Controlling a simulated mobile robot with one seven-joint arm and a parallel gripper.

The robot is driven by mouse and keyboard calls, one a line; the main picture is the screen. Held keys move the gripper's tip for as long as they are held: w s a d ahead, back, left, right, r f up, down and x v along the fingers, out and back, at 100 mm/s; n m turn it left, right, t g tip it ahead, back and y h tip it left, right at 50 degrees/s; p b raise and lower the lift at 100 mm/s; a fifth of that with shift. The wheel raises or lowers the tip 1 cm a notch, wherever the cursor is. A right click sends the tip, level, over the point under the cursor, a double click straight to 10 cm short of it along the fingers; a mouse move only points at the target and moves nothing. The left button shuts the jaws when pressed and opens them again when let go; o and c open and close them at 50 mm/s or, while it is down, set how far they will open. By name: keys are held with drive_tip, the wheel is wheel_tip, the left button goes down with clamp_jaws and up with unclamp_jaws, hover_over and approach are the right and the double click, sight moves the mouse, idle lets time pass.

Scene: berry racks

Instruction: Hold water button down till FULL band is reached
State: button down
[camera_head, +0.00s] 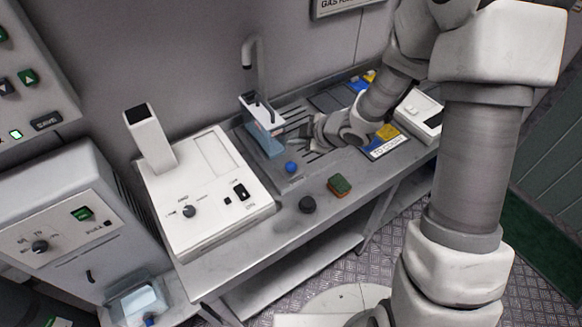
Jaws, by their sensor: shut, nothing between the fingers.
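A grey tap (254,58) rises from the metal counter at the wall. Under its spout stands a small container (266,139), white on top and blue-grey below. A FULL band and the water level inside cannot be made out at this size. A round blue button (291,167) sits in front of the container, near the counter's front edge; it looks like the water button. My gripper (311,131) is to the right of the container, above and behind the blue button, and apart from the button. Its fingers are small and dark here; they look shut and empty.
A white instrument (203,229) with a knob and upright column fills the counter's left part. A green-and-red block (339,186) and a black knob (307,204) lie near the front edge. A labelled card (385,146) and white device (420,112) are at right.

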sight(295, 167)
drive_tip(key=shift+f+b, duration=2.55)
drive_tip(key=shift+f, duration=0.65)
drive_tip(key=shift+f+b, duration=0.35)
drive_tip(key=shift+f, duration=0.05)
drive_tip(key=shift+f+b, duration=0.45)
drive_tip(key=shift+f, duration=0.1)
idle(3.9)
